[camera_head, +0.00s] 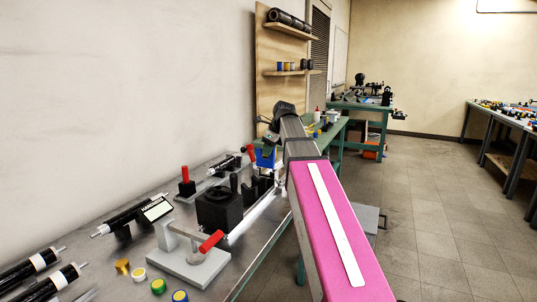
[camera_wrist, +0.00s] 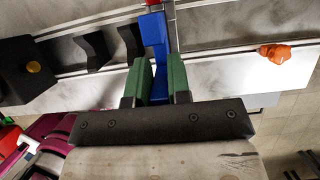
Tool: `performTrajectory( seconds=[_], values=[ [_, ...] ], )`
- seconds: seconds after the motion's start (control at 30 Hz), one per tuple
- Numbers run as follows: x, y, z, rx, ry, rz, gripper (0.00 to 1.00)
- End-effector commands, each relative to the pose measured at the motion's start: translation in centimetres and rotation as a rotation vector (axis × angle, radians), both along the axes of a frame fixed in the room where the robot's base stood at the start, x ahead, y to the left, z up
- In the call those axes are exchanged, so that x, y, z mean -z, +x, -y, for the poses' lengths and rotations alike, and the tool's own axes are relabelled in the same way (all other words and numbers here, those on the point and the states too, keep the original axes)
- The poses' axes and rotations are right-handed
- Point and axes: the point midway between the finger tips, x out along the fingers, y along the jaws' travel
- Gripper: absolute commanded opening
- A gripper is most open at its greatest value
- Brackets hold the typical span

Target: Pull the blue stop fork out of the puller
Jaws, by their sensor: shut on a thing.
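The blue stop fork (camera_wrist: 154,38) stands between the two green fingers of my gripper (camera_wrist: 158,80) in the wrist view. The fingers are shut on it, and its far end reaches a small red part at the top edge. In the head view the blue fork (camera_head: 265,157) shows at the far end of the bench, beneath my gripper (camera_head: 268,140), whose fingertips are partly hidden. The puller seems to be the railed rig with black blocks (camera_wrist: 95,50) beside the fork. I cannot tell whether the fork is still seated in it.
A large black block (camera_head: 218,208) and a red-handled clamp (camera_head: 195,255) stand on the metal bench (camera_head: 110,225). Black rollers and coloured caps lie nearer. An orange piece (camera_wrist: 275,53) lies right of the fork. Open floor is at the right.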

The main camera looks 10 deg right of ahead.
Motion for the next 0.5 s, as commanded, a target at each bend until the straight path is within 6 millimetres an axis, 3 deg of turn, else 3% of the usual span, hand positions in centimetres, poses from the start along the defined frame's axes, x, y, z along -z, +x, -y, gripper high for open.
performTrajectory(
  seconds=[0.2,0.5],
  values=[
    [-1.20,0.04,0.00,0.001,0.000,0.000,0.00],
    [-1.27,0.01,0.00,0.000,0.000,0.000,0.00]
  ],
)
